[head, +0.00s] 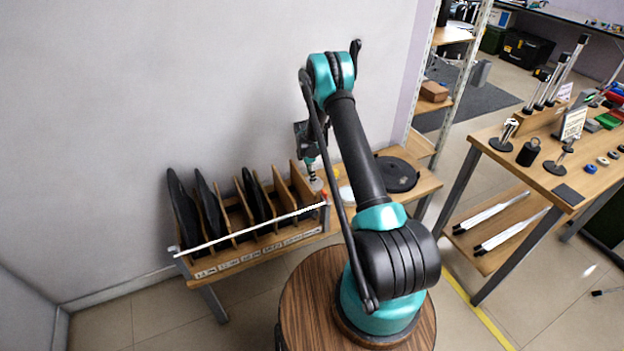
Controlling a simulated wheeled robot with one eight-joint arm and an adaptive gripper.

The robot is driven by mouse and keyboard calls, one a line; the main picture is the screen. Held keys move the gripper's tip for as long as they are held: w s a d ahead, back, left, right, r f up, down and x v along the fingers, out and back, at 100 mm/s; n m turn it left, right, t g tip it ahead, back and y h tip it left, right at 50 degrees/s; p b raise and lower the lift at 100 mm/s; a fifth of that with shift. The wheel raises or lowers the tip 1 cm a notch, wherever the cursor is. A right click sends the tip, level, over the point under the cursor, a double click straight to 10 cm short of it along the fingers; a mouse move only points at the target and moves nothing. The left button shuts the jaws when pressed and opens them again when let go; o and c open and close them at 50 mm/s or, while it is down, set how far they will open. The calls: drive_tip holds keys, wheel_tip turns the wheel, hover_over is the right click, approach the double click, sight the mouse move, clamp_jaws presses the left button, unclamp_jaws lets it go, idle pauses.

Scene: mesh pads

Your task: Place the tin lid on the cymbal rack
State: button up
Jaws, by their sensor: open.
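The cymbal rack (233,267) is a wooden slotted rack with labels along its front, at the left end of a low bench against the wall. Several dark discs (183,215) stand upright in its slots. My gripper (315,182) points down at the rack's right end, open; it is small in view, and I cannot tell whether it touches anything. A pale, flat, round thing (346,195), perhaps the tin lid, lies on the bench just right of the rack, partly hidden by my arm. A small red thing (325,196) shows beside the gripper.
A flat black round thing (396,174) lies on the bench right of my arm. A round wooden table (300,295) is in front. A table (545,160) with weights and stands is at the right, shelves (440,90) behind. Floor shows between bench and right table.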

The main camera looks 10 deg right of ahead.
drive_tip(key=s+d+r+m+t, duration=0.1)
drive_tip(key=s+r+m, duration=0.25)
drive_tip(key=r, duration=0.75)
drive_tip(key=s+d+r+m, duration=0.15)
drive_tip(key=s+r, duration=0.35)
drive_tip(key=r, duration=0.7)
drive_tip(key=s+d+r+m+t+y, duration=0.1)
drive_tip(key=s+r+m, duration=0.4)
drive_tip(key=s, duration=0.6)
drive_tip(key=s+d+r+m+t, duration=0.1)
drive_tip(key=s+r+m, duration=0.35)
drive_tip(key=s, duration=0.55)
drive_tip(key=s+d+f+m+t, duration=0.1)
drive_tip(key=s+m, duration=0.3)
drive_tip(key=s, duration=0.8)
drive_tip(key=shift+s+f+m, duration=0.35)
drive_tip(key=shift+s, duration=0.05)
